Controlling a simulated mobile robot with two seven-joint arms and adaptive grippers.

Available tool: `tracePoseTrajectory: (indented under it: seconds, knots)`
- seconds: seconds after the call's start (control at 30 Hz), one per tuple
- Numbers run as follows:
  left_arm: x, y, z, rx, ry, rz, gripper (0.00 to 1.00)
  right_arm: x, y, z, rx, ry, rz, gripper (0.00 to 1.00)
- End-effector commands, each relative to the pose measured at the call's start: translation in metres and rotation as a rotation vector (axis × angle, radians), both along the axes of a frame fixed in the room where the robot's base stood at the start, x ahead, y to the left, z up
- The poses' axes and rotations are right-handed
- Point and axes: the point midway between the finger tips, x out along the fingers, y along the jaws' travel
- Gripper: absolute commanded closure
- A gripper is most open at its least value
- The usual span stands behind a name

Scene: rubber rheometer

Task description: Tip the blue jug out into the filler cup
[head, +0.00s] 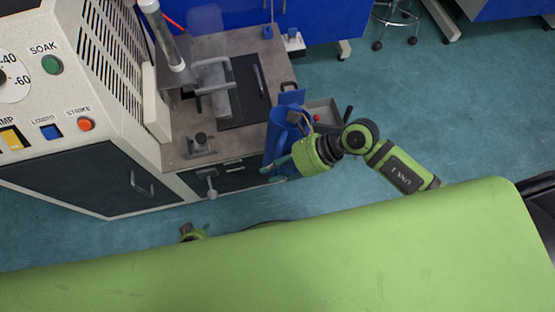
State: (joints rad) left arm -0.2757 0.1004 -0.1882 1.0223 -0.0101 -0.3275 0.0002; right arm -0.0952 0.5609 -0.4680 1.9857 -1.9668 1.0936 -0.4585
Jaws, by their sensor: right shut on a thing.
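The blue jug (278,138) is at the right front edge of the machine's bench top. My right gripper (281,166) is shut on the jug from the right, and the green gripper body hides part of it. The jug's wide end shows near the top; I cannot tell how far it is tilted or what is in it. A small dark cup-like piece (200,141) on a metal base stands on the bench left of the jug; I cannot tell whether it is the filler cup. A small green part of my left arm shows above my green body; its fingers cannot be made out.
The machine (82,115) with its knob and buttons stands at the left. A clear tube (163,35) and a clamp-like fitting (213,85) rise over the bench. A grey tray (322,112) lies behind the jug. Open floor (460,120) extends to the right.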

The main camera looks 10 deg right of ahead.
Motion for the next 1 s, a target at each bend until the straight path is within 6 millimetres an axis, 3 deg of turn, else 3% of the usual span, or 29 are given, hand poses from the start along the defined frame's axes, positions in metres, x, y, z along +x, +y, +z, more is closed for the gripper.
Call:
tracePoseTrajectory:
  seconds: [0.77,1.0]
  knots:
    - [0.0006,0.0005,0.0012,0.001,-0.001,0.000,0.64,0.0028,0.0021,0.0060,0.008,-0.017,0.001,1.00]
    - [0.0001,0.0007,-0.0003,0.002,0.003,0.001,0.64,0.0037,0.0012,0.0061,0.042,0.054,-0.002,1.00]
